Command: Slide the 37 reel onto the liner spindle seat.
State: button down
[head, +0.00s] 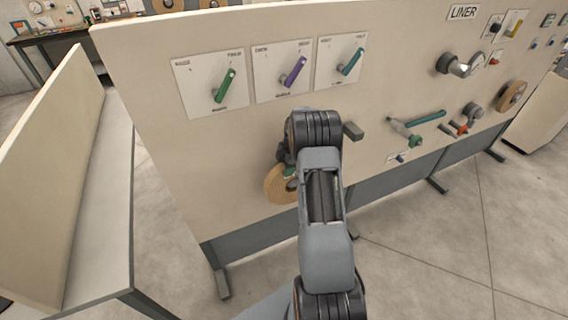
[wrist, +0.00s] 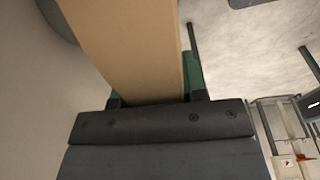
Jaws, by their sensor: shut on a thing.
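A tan reel (head: 279,186) is at the front of the cream panel, left of my arm in the head view. In the wrist view its wide tan band (wrist: 130,45) runs between the jaws. My gripper (head: 290,173) is shut on the reel's rim; its green pads also show in the wrist view (wrist: 150,103). My arm hides part of the reel in the head view. No 37 marking is readable. A LINER sign (head: 463,12) is at the panel's upper right. I cannot tell for sure which fitting is the liner spindle seat.
Green, purple and teal levers (head: 222,86) are on plates above the reel. A grey block (head: 352,131) sticks out right of my wrist. Further right are a teal-handled lever (head: 425,117), a silver fitting with a gauge (head: 458,66) and another tan reel (head: 512,96). Open floor lies in front.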

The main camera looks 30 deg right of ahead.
jog(key=shift+s+a+r+p, duration=0.7)
jog(key=shift+s+p, duration=0.85)
jog(key=shift+s, duration=5.25)
jog(key=w+a+f+m+t+h, duration=0.1)
jog(key=w+a+m, duration=0.1)
jog(key=a+m, duration=0.6)
jog(key=w+a+f+m+t+h, duration=0.1)
jog(key=w+a+f+m, duration=0.1)
jog(key=a+m, duration=0.6)
jog(key=a, duration=0.4)
jog(key=shift+w+a+f, duration=0.15)
jog(key=shift+w+f, duration=0.05)
jog(key=shift+w, duration=0.15)
